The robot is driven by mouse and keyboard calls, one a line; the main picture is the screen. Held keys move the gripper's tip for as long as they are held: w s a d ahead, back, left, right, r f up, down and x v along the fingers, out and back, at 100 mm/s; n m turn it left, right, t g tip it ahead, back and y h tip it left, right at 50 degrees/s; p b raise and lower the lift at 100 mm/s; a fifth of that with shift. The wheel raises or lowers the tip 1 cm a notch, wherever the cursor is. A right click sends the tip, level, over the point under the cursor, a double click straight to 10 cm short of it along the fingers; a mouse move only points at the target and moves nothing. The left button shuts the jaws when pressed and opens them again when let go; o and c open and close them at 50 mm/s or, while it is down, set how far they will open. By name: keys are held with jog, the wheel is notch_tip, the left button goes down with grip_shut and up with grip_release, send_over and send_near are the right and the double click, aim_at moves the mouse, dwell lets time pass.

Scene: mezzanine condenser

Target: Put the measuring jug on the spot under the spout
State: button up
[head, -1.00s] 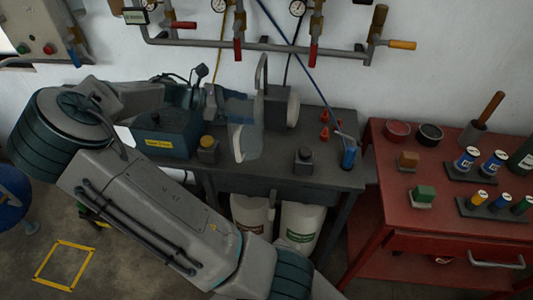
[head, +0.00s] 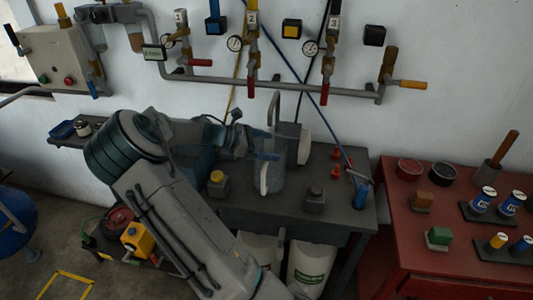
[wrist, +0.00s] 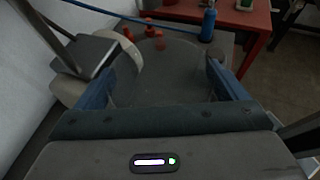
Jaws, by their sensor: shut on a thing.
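The measuring jug (head: 275,176) is a translucent grey vessel with a pale strip down its left side. My gripper (head: 262,152) is shut on its upper part. The jug looks upright over the dark bench; I cannot tell whether its base touches the top. The spout (head: 274,100) is a grey gooseneck just behind and above the jug, beside a dark box. In the wrist view my two blue fingers (wrist: 160,88) flank the see-through jug (wrist: 162,66), and the spout (wrist: 46,34) is at the left. The spot under the spout is hidden.
A pale disc (head: 304,146) stands behind the jug. A yellow-topped block (head: 217,183), a dark block (head: 314,199), red cones (head: 336,171) and a blue bottle (head: 361,195) are on the bench (head: 270,215). Pipes with levers run above. A red table (head: 440,270) is at right.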

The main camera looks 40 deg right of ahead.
jog(key=shift+f, duration=1.5)
jog(key=o, duration=1.3)
jog(key=shift+f, duration=0.1)
jog(key=shift+c, duration=0.2)
jog(key=b+v, duration=0.2)
jog(key=v, duration=1)
jog(key=s+a+r+m+t+y, duration=0.2)
jog(key=s+a+m+t+y, duration=0.2)
jog(key=s+a, duration=0.5)
jog(key=s+a+r+m+t+y, duration=0.3)
jog(key=s+a+m+t+y, duration=0.2)
jog(key=s, duration=1.1)
jog(key=shift+s+a+m+t+y, duration=0.3)
jog(key=shift+a+m+y, duration=1.4)
jog(key=shift+a, duration=1.1)
